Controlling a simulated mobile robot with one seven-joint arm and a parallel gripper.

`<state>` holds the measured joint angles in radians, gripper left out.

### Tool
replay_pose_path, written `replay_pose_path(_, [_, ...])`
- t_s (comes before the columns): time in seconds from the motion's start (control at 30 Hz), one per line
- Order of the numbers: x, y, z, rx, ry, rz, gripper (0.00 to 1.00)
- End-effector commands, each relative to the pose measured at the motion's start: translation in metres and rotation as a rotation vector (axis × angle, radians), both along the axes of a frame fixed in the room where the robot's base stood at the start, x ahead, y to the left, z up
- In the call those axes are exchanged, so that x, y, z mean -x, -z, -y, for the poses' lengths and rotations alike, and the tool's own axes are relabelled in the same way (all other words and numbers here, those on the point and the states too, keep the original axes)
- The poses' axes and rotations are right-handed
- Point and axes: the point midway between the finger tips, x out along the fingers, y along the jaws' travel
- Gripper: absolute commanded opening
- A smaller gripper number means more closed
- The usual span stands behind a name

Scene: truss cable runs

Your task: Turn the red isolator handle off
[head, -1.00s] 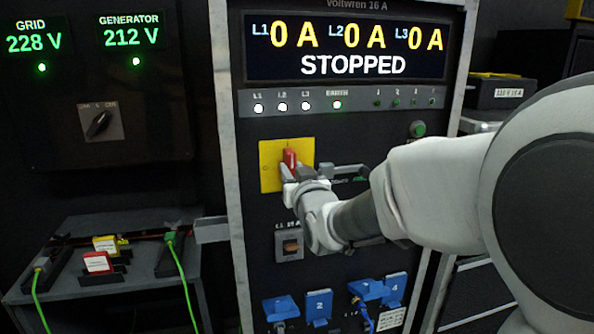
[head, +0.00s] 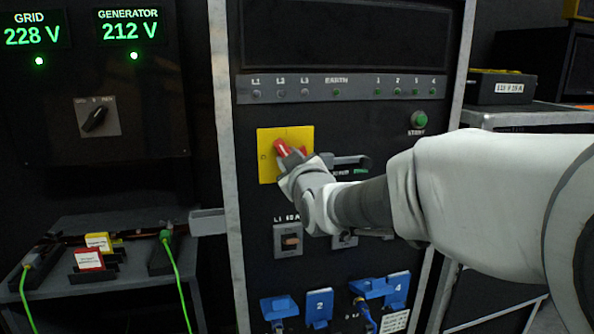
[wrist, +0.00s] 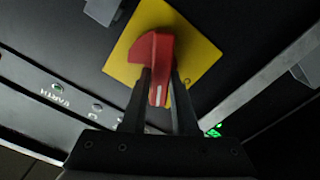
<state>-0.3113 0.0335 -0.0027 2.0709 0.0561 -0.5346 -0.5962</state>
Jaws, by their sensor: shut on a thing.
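The red isolator handle (head: 284,149) sits on a square yellow plate (head: 266,167) on the dark cabinet front. In the head view the handle is tilted to the left, and my gripper partly hides it. My gripper (head: 291,160) reaches in from the right and is at the handle. In the wrist view my gripper's two dark fingers (wrist: 161,88) are shut on the red handle (wrist: 155,52), one on each side, with the yellow plate (wrist: 205,55) behind.
A grey bar-like handle (head: 345,162) stands out just right of the yellow plate. A small breaker switch (head: 290,241) and blue sockets (head: 319,305) are below. A shelf (head: 120,285) with red and yellow tagged blocks and green cables stands at the left. Grid and generator meters stay lit.

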Motion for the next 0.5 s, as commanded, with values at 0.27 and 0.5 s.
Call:
replay_pose_path(0.27, [0.0005, 0.0040, -0.0015, 0.252, 0.001, 0.074, 0.00])
replay_pose_path(0.5, [0.0006, 0.0050, -0.0024, 0.472, 0.002, 0.137, 0.00])
